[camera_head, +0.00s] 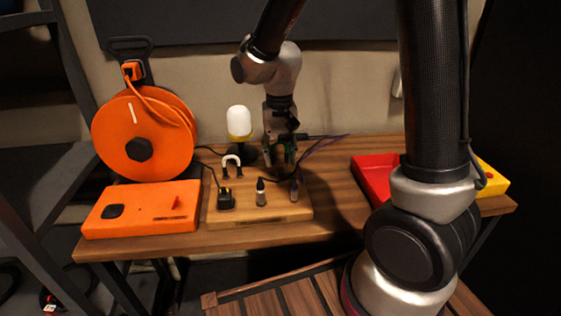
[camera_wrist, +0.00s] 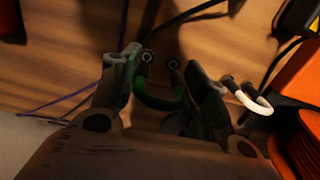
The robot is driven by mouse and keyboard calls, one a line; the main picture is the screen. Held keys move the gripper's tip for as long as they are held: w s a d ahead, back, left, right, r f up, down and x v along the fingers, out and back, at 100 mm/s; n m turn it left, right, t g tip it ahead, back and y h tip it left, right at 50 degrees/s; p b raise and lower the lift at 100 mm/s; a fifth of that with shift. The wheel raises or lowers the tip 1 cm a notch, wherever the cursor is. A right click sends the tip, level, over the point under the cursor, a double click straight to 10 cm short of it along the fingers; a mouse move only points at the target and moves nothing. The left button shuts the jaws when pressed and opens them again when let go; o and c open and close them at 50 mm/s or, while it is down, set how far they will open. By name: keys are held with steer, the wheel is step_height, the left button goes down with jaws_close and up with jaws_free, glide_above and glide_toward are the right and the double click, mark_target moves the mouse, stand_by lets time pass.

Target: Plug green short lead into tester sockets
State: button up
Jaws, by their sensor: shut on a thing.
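The green short lead (camera_wrist: 158,103) hangs as a U-shaped loop between my two fingertips in the wrist view. My gripper (camera_wrist: 165,85) is shut on it. Only a sliver of the green lead (camera_head: 289,153) shows in the head view, where my gripper (camera_head: 280,160) is low over the back of the wooden board (camera_head: 285,211). Two round ringed sockets, one (camera_wrist: 147,56) on the left and one (camera_wrist: 173,64) on the right, show just beyond the green loop. The lead's ends are dark and partly hidden; I cannot tell whether they touch the sockets.
A white short lead (camera_head: 232,158) arches on the board left of my gripper. An orange box (camera_head: 142,210) and cable reel (camera_head: 145,135) are left. A red tray (camera_head: 373,177) is right.

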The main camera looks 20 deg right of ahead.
steer(key=shift+r, duration=1.45)
